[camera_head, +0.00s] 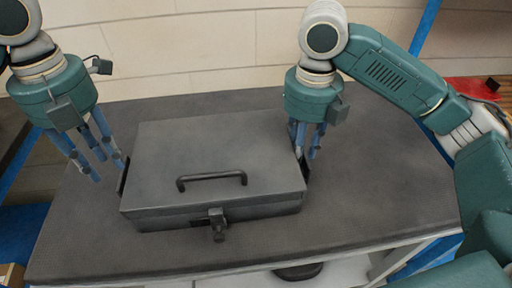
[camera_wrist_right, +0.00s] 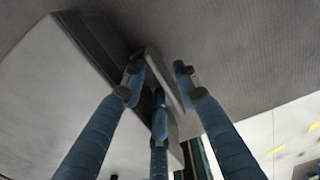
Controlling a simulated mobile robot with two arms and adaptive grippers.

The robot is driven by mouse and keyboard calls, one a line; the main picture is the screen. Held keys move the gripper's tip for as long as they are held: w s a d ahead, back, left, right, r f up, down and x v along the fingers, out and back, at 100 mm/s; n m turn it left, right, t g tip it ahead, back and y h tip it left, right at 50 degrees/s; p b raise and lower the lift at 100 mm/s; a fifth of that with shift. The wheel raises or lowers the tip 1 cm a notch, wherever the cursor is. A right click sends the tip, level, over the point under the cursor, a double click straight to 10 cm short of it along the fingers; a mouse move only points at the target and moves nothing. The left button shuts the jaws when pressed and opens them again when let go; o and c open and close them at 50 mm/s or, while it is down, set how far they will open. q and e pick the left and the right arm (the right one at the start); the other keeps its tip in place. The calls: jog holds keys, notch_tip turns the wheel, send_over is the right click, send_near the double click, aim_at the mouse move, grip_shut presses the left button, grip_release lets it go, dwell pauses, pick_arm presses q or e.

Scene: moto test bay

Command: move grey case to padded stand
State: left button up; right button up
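The grey case (camera_head: 215,160) lies flat and closed on a dark grey tabletop (camera_head: 385,165). It has a black top handle, a front latch and a dark side handle at each end. My left gripper (camera_head: 108,172) is open, its fingers pointing down beside the case's left end, close to the side handle. My right gripper (camera_head: 304,153) is at the right end. In the right wrist view, its fingers (camera_wrist_right: 160,75) straddle the plate-like side handle (camera_wrist_right: 166,80), with a gap visible on one side. I cannot single out a padded stand apart from this dark-topped table.
The tabletop is clear in front of and behind the case. A pale block wall (camera_head: 190,45) stands behind. Blue posts (camera_head: 428,25) and a red surface (camera_head: 470,90) are at the right. A pale lower shelf (camera_head: 340,272) shows below the table's front edge.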

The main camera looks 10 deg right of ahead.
jog(key=shift+r, duration=0.2)
pick_arm(q)
notch_tip(320, 180, up, 5)
jog(key=shift+a+f, duration=0.15)
pick_arm(e)
notch_tip(320, 180, up, 12)
jog(key=shift+f, duration=0.2)
dwell(0.3)
